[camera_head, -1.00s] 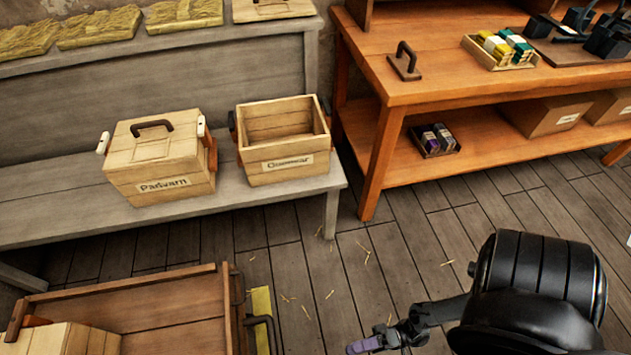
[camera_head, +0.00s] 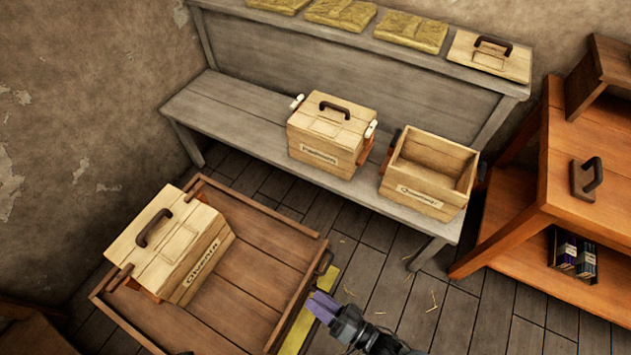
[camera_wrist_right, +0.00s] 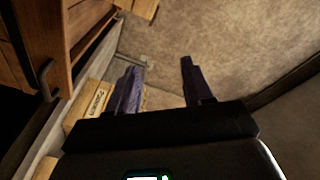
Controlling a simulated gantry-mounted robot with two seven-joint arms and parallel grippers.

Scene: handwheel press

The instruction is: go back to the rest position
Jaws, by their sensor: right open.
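My right gripper (camera_head: 322,306) is at the bottom centre of the head view, close to the right edge of a low wooden tray cart. In the right wrist view its two dark purple fingers (camera_wrist_right: 160,80) stand apart with nothing between them. The gripper is open and empty. My left gripper is not in view.
A lidded wooden crate (camera_head: 180,245) stands on the tray cart (camera_head: 262,285). A closed crate (camera_head: 330,135) and an open, empty crate (camera_head: 425,180) sit on the grey bench (camera_head: 240,120). An orange workbench (camera_head: 570,190) stands at the right. Bare floor (camera_head: 385,290) lies between.

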